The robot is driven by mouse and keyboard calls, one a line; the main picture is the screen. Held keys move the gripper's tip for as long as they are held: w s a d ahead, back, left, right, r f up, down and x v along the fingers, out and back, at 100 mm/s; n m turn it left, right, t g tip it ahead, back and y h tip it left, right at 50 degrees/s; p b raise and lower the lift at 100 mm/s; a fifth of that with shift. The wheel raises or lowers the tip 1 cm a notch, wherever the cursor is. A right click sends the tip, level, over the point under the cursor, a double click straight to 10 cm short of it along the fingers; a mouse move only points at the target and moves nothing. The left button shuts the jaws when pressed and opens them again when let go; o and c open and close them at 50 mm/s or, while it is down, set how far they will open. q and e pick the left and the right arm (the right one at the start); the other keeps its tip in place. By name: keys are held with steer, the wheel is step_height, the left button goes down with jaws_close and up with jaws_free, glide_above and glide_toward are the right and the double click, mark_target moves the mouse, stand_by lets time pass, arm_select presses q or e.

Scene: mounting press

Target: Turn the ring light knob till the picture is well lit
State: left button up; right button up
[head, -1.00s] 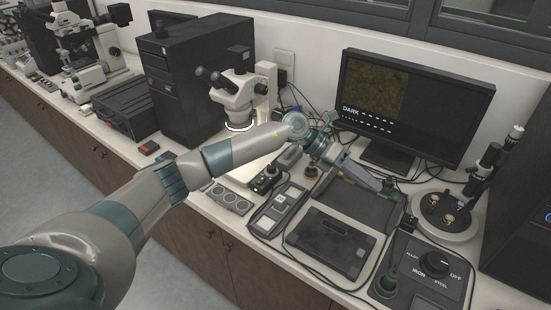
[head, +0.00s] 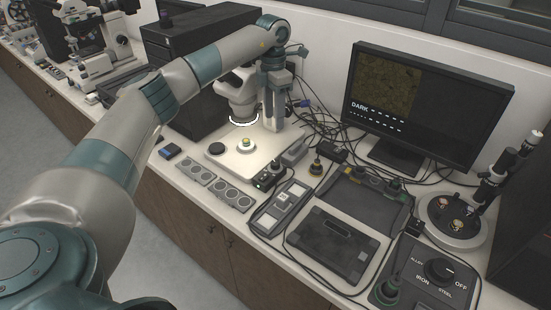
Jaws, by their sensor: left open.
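The lit ring light (head: 243,122) glows white under the stereo microscope head (head: 236,92), above its pale base (head: 225,162). A small black control box with a knob (head: 268,178) lies on the bench at the right front of that base. The monitor (head: 425,105) shows a dim, brownish picture and the word DARK. My left gripper (head: 279,118) is open and points down beside the microscope, above and behind the control box, apart from it. Its fingertips are hard to make out against the microscope stand. My right gripper is out of view.
Grey trays with round wells (head: 232,195), a long grey device (head: 281,207) and a black case (head: 334,244) lie in front. A dial panel (head: 437,272) and a round stand (head: 453,222) are at right. Cables run behind the control box.

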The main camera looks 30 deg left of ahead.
mark_target(275, 162)
arm_select(q)
steer(key=shift+f, duration=0.1)
steer(key=f+p, duration=0.2)
steer(key=f, duration=0.3)
steer(key=f+p, duration=0.2)
steer(key=f, duration=0.4)
steer(key=f+p, duration=0.2)
steer(key=f, duration=0.3)
steer(key=shift+s+d+f, duration=0.1)
steer(key=shift+d+f, duration=0.05)
steer(key=shift+d, duration=0.15)
steer(key=shift+f, duration=0.5)
steer(key=c, duration=1)
